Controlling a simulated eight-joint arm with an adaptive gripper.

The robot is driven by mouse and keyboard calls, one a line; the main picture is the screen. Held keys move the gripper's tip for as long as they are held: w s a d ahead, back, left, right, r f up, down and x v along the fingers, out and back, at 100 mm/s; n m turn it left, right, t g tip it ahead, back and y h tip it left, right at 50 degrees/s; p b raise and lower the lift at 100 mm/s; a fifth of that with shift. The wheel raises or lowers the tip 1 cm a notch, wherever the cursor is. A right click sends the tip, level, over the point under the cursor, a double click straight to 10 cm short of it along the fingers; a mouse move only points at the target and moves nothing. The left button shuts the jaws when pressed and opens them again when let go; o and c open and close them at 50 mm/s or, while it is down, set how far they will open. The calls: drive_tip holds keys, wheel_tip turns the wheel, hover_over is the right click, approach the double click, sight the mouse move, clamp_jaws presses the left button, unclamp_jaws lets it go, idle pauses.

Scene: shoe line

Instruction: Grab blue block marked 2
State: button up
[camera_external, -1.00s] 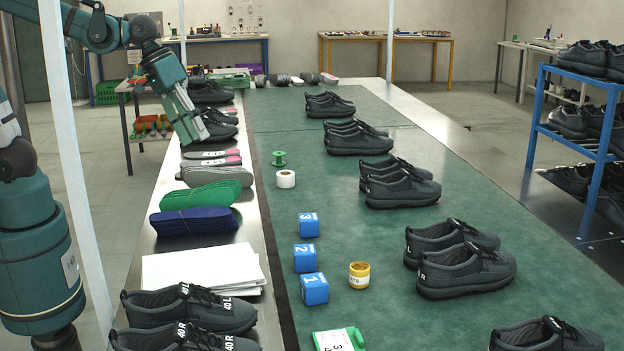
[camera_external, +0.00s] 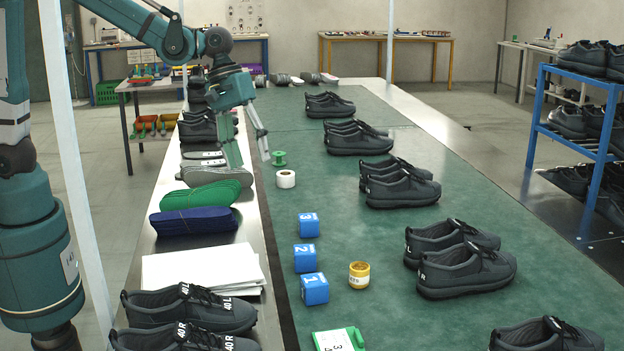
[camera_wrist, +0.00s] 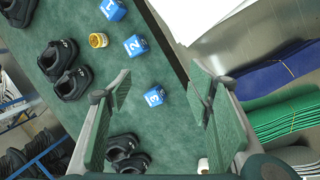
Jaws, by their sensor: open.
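The blue block marked 2 (camera_external: 305,258) sits on the green belt, in the middle of a row of three blue blocks. The block marked 3 (camera_external: 308,225) is behind it and the block marked 1 (camera_external: 314,289) is in front. In the wrist view the block marked 2 (camera_wrist: 136,46) lies ahead of the fingers, between block 1 (camera_wrist: 113,9) and block 3 (camera_wrist: 156,96). My gripper (camera_external: 252,162) is open and empty, raised near the belt's left edge, behind and left of the blocks. Its spread fingers also show in the wrist view (camera_wrist: 160,95).
A yellow jar (camera_external: 359,275) stands right of the blocks. Pairs of black shoes (camera_external: 450,262) line the belt's right side. Green insoles (camera_external: 200,196), blue insoles (camera_external: 193,221) and white sheets (camera_external: 203,270) lie left.

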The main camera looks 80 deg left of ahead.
drive_tip(key=w+d+f+n+g, duration=0.1)
drive_tip(key=w+d+f+n, duration=0.25)
drive_tip(key=w+f, duration=0.35)
drive_tip(key=n+g+h+p, duration=0.1)
drive_tip(key=n+g+h, duration=0.1)
drive_tip(key=n, duration=0.1)
hover_over(304, 248)
drive_tip(key=a, duration=0.2)
wheel_tip(304, 248, down, 10)
drive_tip(key=shift+w+a+r, duration=0.15)
drive_tip(key=shift+w+a, duration=0.05)
drive_tip(key=shift+x, duration=1.3)
drive_tip(key=shift+a+b+x, duration=0.2)
drive_tip(key=shift+b+x, duration=0.55)
drive_tip(key=shift+x, duration=1.85)
drive_tip(key=shift+c, duration=0.7)
